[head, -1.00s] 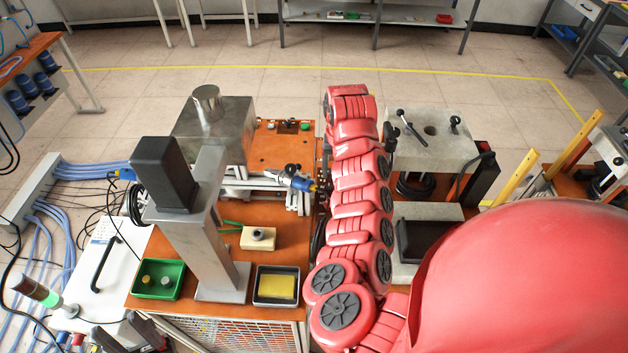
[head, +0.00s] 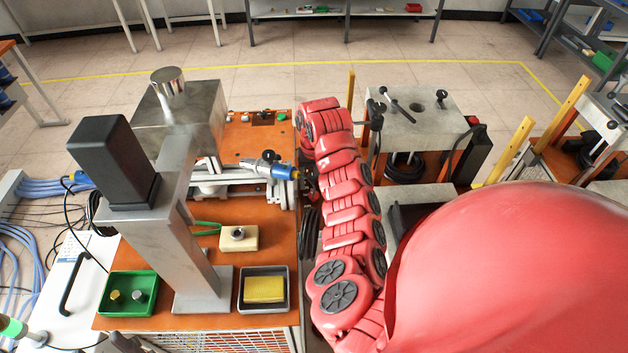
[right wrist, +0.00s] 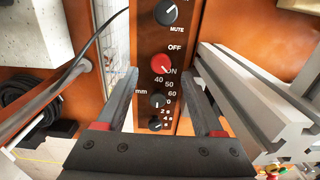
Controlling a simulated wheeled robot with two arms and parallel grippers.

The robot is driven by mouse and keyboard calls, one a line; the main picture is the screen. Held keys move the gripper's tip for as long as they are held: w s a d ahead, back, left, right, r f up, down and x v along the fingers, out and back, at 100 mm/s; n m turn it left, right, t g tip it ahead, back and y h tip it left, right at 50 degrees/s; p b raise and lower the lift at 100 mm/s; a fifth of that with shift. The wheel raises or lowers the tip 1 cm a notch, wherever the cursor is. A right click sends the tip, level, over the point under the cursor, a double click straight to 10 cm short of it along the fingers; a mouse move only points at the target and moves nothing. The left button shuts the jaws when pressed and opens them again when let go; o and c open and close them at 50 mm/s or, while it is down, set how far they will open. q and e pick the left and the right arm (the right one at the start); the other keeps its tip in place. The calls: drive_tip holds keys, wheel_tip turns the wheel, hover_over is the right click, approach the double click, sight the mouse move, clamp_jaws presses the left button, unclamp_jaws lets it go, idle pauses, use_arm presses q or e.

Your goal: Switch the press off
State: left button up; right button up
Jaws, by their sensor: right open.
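A brown control panel (right wrist: 152,36) shows in the right wrist view with a red knob (right wrist: 161,63) between the labels OFF and ON. The knob's white mark points towards ON. My right gripper (right wrist: 161,74) is open, its two dark fingers on either side of the panel strip with the knob between their tips in the picture. Whether they touch anything cannot be told. In the head view a grey press-like machine (head: 190,245) with a black box on top stands at the left. My right arm reaches away from me there; its gripper is hidden. My left gripper is not in view.
Right of the panel lies a grey aluminium profile (right wrist: 262,95). A black MUTE knob (right wrist: 166,12) and smaller black knobs sit on the same panel. On the orange table are a green tray (head: 128,294) and a dark tray with a yellow block (head: 264,289).

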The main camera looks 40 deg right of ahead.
sight(314, 194)
drive_tip(key=shift+f+b, duration=0.6)
drive_tip(key=shift+f, duration=1.65)
clamp_jaws()
